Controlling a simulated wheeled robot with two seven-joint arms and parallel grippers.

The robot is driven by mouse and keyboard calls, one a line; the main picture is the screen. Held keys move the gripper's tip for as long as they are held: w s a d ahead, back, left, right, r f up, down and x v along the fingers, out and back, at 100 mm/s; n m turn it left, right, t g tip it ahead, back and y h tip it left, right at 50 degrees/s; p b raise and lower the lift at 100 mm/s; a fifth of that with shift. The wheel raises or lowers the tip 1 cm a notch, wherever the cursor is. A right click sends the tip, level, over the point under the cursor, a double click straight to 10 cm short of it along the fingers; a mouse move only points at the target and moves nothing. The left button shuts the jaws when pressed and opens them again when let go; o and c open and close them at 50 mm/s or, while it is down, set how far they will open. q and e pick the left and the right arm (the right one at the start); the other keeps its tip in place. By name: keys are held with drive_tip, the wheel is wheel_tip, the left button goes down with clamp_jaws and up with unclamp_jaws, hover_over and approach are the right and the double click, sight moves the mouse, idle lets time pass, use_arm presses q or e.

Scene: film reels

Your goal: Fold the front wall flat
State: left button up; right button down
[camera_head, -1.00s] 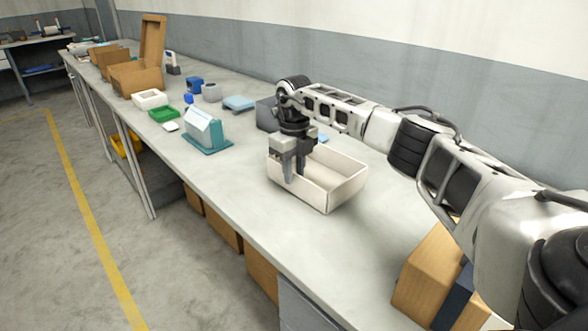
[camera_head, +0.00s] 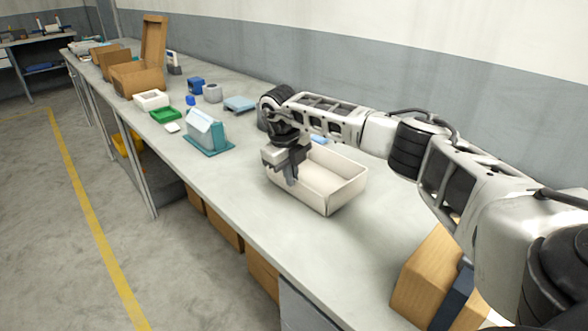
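A cream open-topped box (camera_head: 346,193) stands on the grey bench. Its walls look upright, and its inside looks empty. My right gripper (camera_head: 287,178) is at the left end of the box, tilted, with its fingertips by the top of the long wall that faces the aisle. It hides the box's left corner and part of that side. I cannot tell whether the fingers touch the wall or how far apart they are. My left gripper is not in view.
A teal-and-white holder (camera_head: 206,133) stands on the bench (camera_head: 235,178) left of the box. Farther off are a green tray (camera_head: 165,115), a white tray (camera_head: 151,99) and open cardboard boxes (camera_head: 137,79).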

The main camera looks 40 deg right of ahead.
drive_tip(key=shift+a+f+h+p, duration=0.15)
drive_tip(key=shift+a+h+p, duration=0.15)
drive_tip(key=shift+a+h, duration=0.75)
drive_tip(key=shift+s+a+f+h+b, duration=0.15)
drive_tip(key=shift+a+f+h, duration=0.1)
drive_tip(key=shift+h, duration=0.55)
drive_tip(key=shift+w+a+f+h+b, duration=0.1)
drive_tip(key=shift+a+f+h+b, duration=0.1)
drive_tip(key=shift+h, duration=0.55)
drive_tip(key=c, duration=1.6)
unclamp_jaws()
drive_tip(key=shift+s, duration=0.1)
drive_tip(key=shift+c, duration=0.2)
drive_tip(key=shift+a+r, duration=0.1)
drive_tip(key=v, duration=1.5)
drive_tip(key=shift+s+a+r+b, duration=0.25)
drive_tip(key=shift+s+a+b, duration=0.05)
drive_tip(key=shift+b, duration=0.1)
